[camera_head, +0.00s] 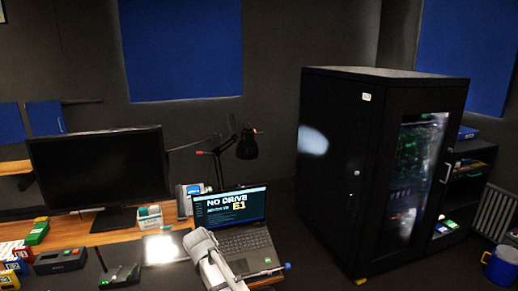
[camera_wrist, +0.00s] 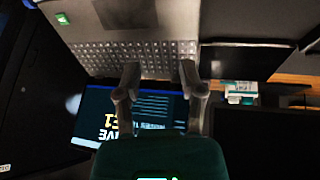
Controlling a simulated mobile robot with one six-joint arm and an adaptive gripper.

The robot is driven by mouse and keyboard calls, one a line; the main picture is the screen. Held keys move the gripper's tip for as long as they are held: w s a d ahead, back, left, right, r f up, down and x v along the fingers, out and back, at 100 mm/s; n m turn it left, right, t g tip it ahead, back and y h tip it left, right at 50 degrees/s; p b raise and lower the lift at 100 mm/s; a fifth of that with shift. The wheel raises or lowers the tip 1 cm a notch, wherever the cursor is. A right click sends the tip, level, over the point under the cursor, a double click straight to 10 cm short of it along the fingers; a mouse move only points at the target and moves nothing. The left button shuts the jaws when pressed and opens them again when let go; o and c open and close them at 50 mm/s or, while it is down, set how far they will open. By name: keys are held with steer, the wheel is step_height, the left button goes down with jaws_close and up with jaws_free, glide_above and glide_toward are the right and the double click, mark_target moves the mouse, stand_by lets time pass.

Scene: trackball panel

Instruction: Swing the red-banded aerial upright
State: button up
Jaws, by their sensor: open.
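A small dark device (camera_head: 121,276) with thin dark sticks lies on the desk at the lower left of the head view. One stick (camera_head: 101,259) leans up from it; it may be the aerial, but I cannot make out a red band. My gripper (camera_wrist: 159,76) is open and empty in the wrist view, its two fingers apart over the laptop (camera_wrist: 130,52). In the head view, my pale arm reaches up in front of the laptop (camera_head: 240,240), to the right of the device. The wrist view does not show the device.
A monitor (camera_head: 98,168) stands behind the device. A dark box (camera_head: 61,260) and several coloured boxes sit to its left. A bright white panel (camera_head: 165,248) lies between device and laptop. A tall black cabinet (camera_head: 335,170) is at right.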

steer(key=s+d+f+g, duration=0.1)
steer(key=s+d+g, duration=0.1)
steer(key=s+d, duration=0.4)
steer(key=s+d+f+m+g, duration=0.1)
steer(key=s+d, duration=0.6)
steer(key=d, duration=1)
steer(key=s+d+m+g, duration=0.1)
steer(key=s+d+g, duration=0.2)
steer(key=s+d, duration=0.4)
steer(key=d, duration=0.4)
steer(key=shift+d+f+y, duration=0.2)
steer(key=shift+f+y, duration=0.1)
steer(key=shift+f, duration=0.1)
steer(key=shift+w+a, duration=0.1)
